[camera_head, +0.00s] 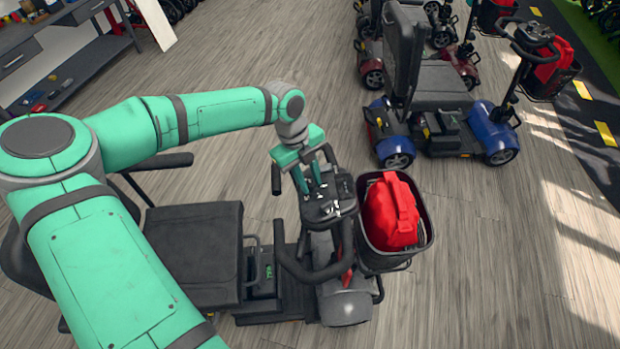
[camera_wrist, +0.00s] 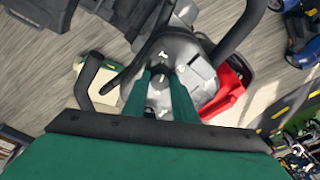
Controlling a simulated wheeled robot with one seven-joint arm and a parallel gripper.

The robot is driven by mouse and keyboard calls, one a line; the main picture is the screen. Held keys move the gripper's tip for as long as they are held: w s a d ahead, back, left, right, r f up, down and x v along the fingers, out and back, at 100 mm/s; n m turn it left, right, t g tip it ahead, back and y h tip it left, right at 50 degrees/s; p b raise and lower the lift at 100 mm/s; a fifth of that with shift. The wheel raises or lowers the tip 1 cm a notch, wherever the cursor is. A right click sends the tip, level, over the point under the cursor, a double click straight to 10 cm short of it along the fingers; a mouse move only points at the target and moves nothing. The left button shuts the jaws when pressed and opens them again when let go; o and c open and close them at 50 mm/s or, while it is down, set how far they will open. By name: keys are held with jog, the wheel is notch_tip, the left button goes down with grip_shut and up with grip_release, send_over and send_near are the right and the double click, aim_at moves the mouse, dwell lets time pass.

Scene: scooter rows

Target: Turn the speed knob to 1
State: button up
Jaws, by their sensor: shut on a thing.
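The grey scooter's control panel (camera_head: 329,208) sits on the tiller between its black handlebars. My gripper (camera_head: 313,192) reaches down onto this panel from above. In the wrist view, the two green fingers of my gripper (camera_wrist: 159,85) are closed around the dark speed knob (camera_wrist: 160,88) in the middle of the panel. White markings show on the panel above and below the knob. The number that the knob points to cannot be made out.
A black basket (camera_head: 424,240) with a red bag (camera_head: 391,212) hangs at the scooter's front, right of the panel. The scooter's seat (camera_head: 194,240) is to the left. A blue scooter (camera_head: 490,130) stands further back. Open wooden floor (camera_head: 490,260) lies to the right.

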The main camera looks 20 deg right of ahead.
jog(key=shift+n, duration=1.2)
jog(key=o, duration=1)
jog(key=shift+o, duration=0.2)
jog(key=shift+r, duration=0.1)
jog(key=v, duration=1)
jog(key=shift+a+r, duration=0.25)
